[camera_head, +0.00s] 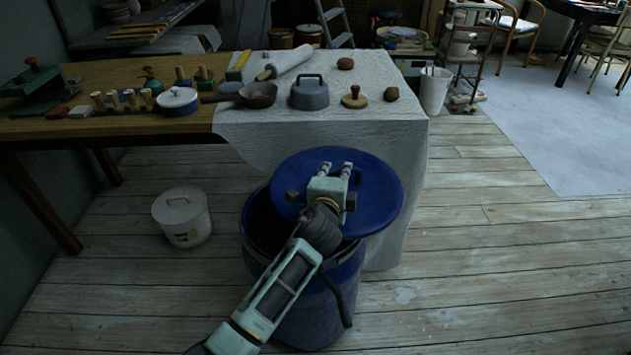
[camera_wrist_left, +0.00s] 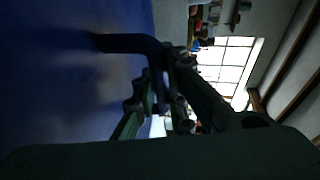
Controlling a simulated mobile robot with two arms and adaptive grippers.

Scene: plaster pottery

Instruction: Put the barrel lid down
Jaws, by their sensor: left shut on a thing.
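The blue round barrel lid (camera_head: 378,190) is above the blue barrel (camera_head: 312,308), shifted to the right, so part of the dark opening shows at the left. The lid looks slightly tilted, and I cannot tell whether it touches the rim. My left gripper (camera_head: 335,172) is over the lid's middle, shut on its handle. In the left wrist view the dark handle (camera_wrist_left: 130,43) runs between the fingers, with the blue lid face (camera_wrist_left: 60,90) filling the left side. My right gripper is not in view.
A white lidded bucket (camera_head: 182,216) stands on the floor to the left. The wooden floor (camera_head: 500,270) at right is clear.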

